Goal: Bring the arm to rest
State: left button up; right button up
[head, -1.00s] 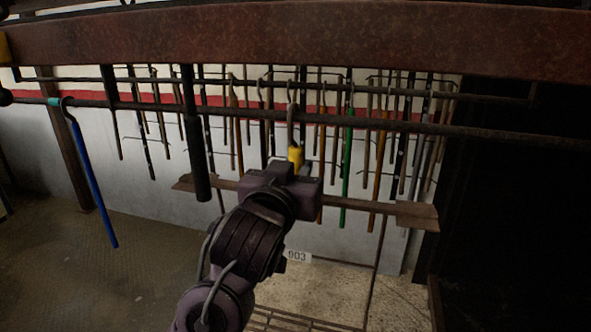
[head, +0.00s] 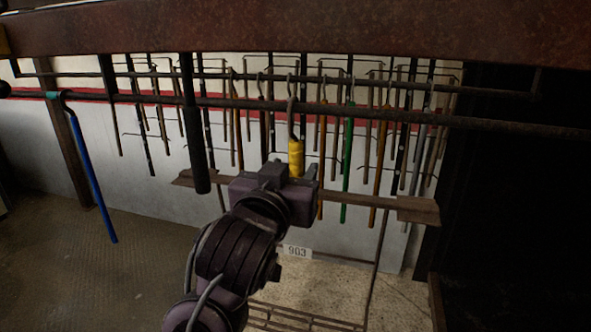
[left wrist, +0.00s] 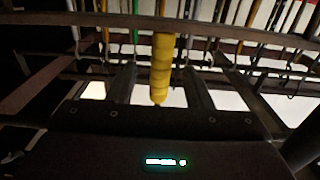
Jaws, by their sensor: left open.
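My left gripper (head: 292,172) is in the middle of the head view, just below a yellow-handled hook (head: 296,157). The hook hangs upright by its metal top from the front dark rail (head: 400,115). In the left wrist view the yellow handle (left wrist: 162,65) hangs between the two spread fingers, with gaps on both sides. The gripper is open and its fingertips are mostly hidden by its own body in the head view. My right gripper is not in view.
A blue rod with a teal top (head: 90,180) hangs at the left of the rail. A thick dark bar (head: 196,140) hangs left of my gripper. Several rods, one green (head: 347,175), hang behind. A rusty beam (head: 300,30) crosses above. Floor at lower left is clear.

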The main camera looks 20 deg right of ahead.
pick_arm(q)
jog(key=b+v, duration=0.1)
jog(key=v, duration=0.4)
jog(key=a+f+n+g+y, duration=0.2)
jog(key=a+f+y, duration=0.1)
jog(key=a+f, duration=0.65)
jog(key=a+f+n+g+y, duration=0.25)
jog(key=a+f, duration=0.35)
jog(key=f, duration=0.7)
jog(key=s+a+f+g+y, duration=0.4)
jog(key=s+a+f+g, duration=0.3)
jog(key=s+a+f, duration=1)
notch_tip(320, 180, down, 29)
jog(key=d+g, duration=0.1)
jog(key=s+a+f, duration=0.1)
jog(key=s+f, duration=0.9)
jog(key=s+a+f+g, duration=0.1)
jog(key=s+a+f, duration=0.1)
jog(key=s+f, duration=0.8)
jog(key=shift+a, duration=0.25)
